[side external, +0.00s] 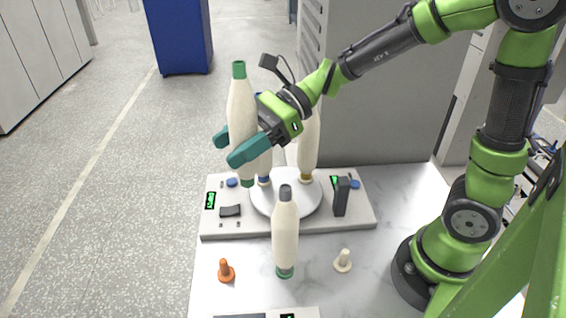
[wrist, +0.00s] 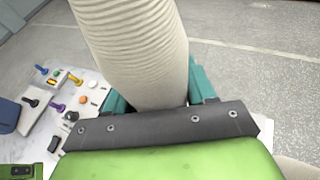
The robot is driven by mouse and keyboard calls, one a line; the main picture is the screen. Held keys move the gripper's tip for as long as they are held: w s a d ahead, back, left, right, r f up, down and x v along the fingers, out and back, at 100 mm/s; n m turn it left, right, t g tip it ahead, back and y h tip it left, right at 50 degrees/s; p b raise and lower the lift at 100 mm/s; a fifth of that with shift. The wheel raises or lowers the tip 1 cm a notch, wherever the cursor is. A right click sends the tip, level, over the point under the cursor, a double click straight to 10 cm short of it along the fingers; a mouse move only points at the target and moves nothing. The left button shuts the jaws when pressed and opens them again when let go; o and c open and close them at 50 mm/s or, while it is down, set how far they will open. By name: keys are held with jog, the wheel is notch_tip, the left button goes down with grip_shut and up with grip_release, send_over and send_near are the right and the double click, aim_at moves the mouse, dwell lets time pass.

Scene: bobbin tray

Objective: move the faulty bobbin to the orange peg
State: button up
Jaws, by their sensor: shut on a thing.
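My gripper (side external: 232,148) is shut on a tall cream bobbin (side external: 241,105) with green ends. It holds the bobbin nearly upright, above the back left of the table; the lower end overlaps the machine in the picture. In the wrist view the held bobbin (wrist: 135,45) fills the upper middle, between the teal fingers (wrist: 160,92). The orange peg (side external: 226,271) stands bare on the table at the front left, well below and apart from the held bobbin. No mark shows which bobbin is faulty.
A cream bobbin (side external: 285,235) with a grey top and green foot stands at the front middle. A bare cream peg (side external: 343,262) is to its right. Behind, more bobbins (side external: 308,145) stand on a round white plate (side external: 290,205) on a grey machine base (side external: 355,215). A black block (side external: 341,197) rises there.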

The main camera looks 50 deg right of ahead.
jog(key=s+a+f+n+g, duration=0.2)
jog(key=a+f+g, duration=0.1)
jog(key=a+f, duration=0.7)
jog(key=shift+f+n+y, duration=0.4)
jog(key=shift+f, duration=0.3)
jog(key=shift+a+f, duration=0.1)
jog(key=shift+f, duration=0.05)
jog(key=shift+f, duration=1.35)
jog(key=shift+f, duration=0.15)
jog(key=shift+f, duration=0.8)
jog(key=o, duration=1.2)
